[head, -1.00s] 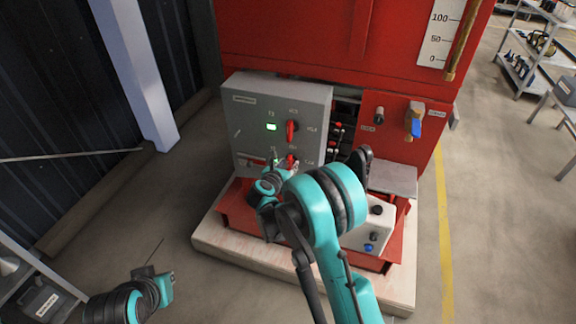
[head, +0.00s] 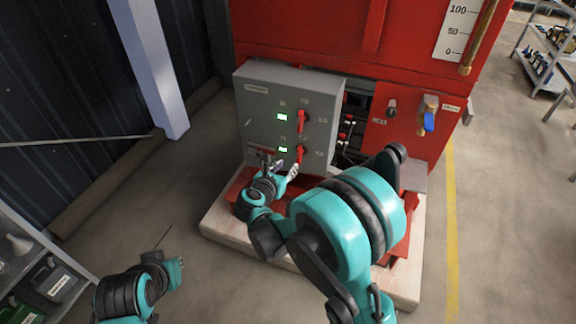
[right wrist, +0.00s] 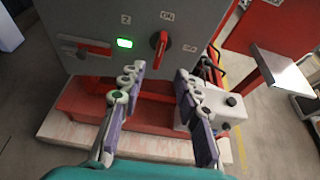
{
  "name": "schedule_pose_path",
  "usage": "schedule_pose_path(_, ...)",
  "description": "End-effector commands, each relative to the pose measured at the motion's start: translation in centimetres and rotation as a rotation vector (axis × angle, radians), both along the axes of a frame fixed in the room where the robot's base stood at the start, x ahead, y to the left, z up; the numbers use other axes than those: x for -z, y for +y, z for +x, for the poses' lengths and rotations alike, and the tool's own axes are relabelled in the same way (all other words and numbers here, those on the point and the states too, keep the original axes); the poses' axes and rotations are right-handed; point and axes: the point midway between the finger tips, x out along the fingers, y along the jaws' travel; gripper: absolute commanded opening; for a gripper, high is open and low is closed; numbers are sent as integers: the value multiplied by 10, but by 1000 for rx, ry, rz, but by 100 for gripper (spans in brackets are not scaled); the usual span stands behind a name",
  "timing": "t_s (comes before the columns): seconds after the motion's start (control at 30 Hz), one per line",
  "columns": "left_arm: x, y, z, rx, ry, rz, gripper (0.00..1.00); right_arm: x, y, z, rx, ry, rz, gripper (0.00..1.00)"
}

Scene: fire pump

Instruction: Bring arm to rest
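The grey control box (head: 262,110) stands on the red pump unit. Its upper red rotary switch (head: 302,121) and lower red rotary switch (head: 299,154) both stand about upright. A green lamp (head: 282,117) is lit beside the upper one, and another (head: 283,149) beside the lower one. My right gripper (head: 280,170) is just in front of the box's lower part. In the right wrist view my right gripper (right wrist: 160,76) is open and empty, its fingers apart below the lower switch (right wrist: 159,50).
A white button box (right wrist: 222,110) sits right of the right gripper. The pump's pale plinth (head: 222,222) lies below. A shelf with canisters (head: 48,283) stands at lower left, near my left arm. Open floor (head: 510,220) lies to the right.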

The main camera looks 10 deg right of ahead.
Motion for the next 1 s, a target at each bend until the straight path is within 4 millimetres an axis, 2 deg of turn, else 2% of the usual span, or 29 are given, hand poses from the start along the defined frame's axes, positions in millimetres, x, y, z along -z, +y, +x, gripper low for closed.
schedule_pose_path(0.4, 0, 0, 0, 0, 0, 0, 0, -3, -1, 1, -5, -2, -7, 33)
schedule_pose_path(0.47, 0, 0, 0, 0, 0, 0, 0, -12, -2, 3, -25, -13, -35, 33)
schedule_pose_path(0.57, 0, 0, 0, 0, 0, 0, 0, -51, -6, 10, -109, -49, -159, 33)
schedule_pose_path(0.67, 0, 0, 0, 0, 0, 0, 0, -118, -5, 16, -269, -97, -415, 33)
schedule_pose_path(0.7, 0, 0, 0, 0, 0, 0, 0, -148, -1, 15, -350, -111, -556, 33)
schedule_pose_path(0.8, 0, 0, 0, 0, 0, 0, 0, -203, 20, 2, -555, -110, -937, 33)
schedule_pose_path(0.9, 0, 0, 0, 0, 0, 0, 0, -226, 46, -23, -759, -59, -1325, 33)
schedule_pose_path(0.97, 0, 0, 0, 0, 0, 0, 0, -224, 58, -44, -884, -3, -1555, 33)
schedule_pose_path(1.0, 0, 0, 0, 0, 0, 0, 0, -216, 64, -59, -971, 43, -1705, 33)
